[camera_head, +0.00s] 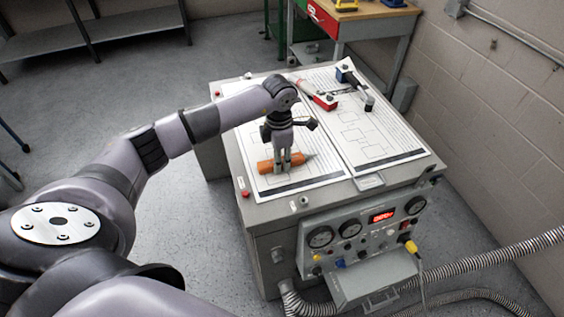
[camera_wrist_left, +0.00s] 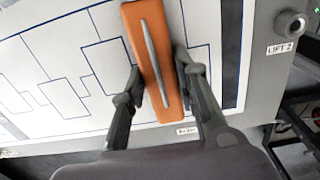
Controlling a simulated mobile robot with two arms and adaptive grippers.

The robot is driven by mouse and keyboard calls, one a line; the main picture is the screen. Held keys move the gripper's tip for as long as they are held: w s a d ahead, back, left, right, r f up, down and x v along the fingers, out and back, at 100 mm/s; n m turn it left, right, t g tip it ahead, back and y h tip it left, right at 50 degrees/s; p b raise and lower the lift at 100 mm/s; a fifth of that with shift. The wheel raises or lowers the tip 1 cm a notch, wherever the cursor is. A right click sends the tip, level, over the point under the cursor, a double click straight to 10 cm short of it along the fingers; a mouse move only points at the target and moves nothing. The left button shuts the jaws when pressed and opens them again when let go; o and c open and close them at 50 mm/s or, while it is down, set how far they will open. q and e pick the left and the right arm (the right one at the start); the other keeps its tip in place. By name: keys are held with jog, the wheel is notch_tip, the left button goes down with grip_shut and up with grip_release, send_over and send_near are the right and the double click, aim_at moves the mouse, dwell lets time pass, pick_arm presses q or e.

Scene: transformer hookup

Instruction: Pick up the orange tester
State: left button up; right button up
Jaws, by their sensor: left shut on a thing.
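The orange tester (camera_head: 265,166) lies on the left paper sheet on top of the grey transformer cabinet, near its front edge. My left gripper (camera_head: 283,167) reaches down from above with its fingers around the tester's body. In the left wrist view, the tester (camera_wrist_left: 144,35) is a long orange bar with a grey strip along it. The fingers of the left gripper (camera_wrist_left: 158,90) are shut on its two long sides. I cannot tell whether the tester is clear of the sheet. My right gripper is not in view.
A red-and-white tool (camera_head: 324,101) and a blue-and-black tool (camera_head: 347,77) lie toward the back of the cabinet top. The cabinet front has a gauge panel (camera_head: 365,228) with a red display. A brick wall (camera_head: 500,130) stands at the right, with a workbench (camera_head: 370,22) behind.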

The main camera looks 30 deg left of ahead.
pick_arm(q)
grip_shut()
jog(key=shift+r, duration=0.15)
